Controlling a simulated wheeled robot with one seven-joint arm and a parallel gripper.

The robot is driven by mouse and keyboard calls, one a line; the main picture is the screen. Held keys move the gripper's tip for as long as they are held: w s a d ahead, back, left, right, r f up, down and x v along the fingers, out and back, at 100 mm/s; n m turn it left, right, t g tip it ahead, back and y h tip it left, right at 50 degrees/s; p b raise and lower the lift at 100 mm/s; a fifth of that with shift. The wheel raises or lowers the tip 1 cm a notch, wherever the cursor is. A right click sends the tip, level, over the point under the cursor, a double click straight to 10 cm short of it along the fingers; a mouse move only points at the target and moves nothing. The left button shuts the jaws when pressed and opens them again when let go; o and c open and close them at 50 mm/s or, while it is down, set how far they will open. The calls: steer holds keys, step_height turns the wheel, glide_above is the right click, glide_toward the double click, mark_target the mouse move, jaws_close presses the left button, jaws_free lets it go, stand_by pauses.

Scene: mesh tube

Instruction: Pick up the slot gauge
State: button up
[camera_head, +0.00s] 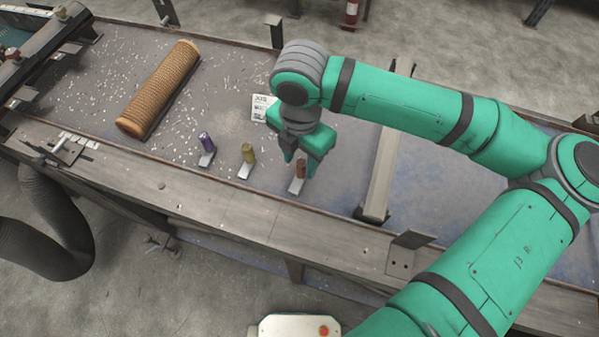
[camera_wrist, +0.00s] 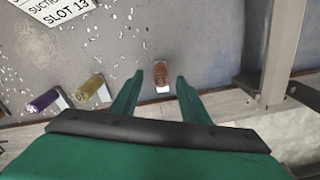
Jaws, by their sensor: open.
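Three small gauge-like pieces, each a coloured grip on a pale metal plate, stand in a row on the table: a purple one (camera_head: 206,143), a yellow one (camera_head: 248,153) and a red-brown one (camera_head: 300,170). I cannot tell from their looks which is called the slot gauge. My gripper (camera_head: 299,163) is open and empty, close above the red-brown piece. In the wrist view the red-brown piece (camera_wrist: 161,74) shows between the two fingertips (camera_wrist: 160,78), not gripped. The purple (camera_wrist: 43,100) and yellow (camera_wrist: 88,88) pieces lie to the left. Any remaining height gap is hard to judge.
A brown mesh tube (camera_head: 160,88) lies at the back left. A metal crossbar (camera_head: 383,175) stands right of the red-brown piece. A raised rail (camera_head: 230,210) runs along the front edge. Pale chips litter the surface.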

mark_target(298, 177)
steer(key=shift+f, duration=2)
steer(key=shift+c, duration=0.2)
jaws_close()
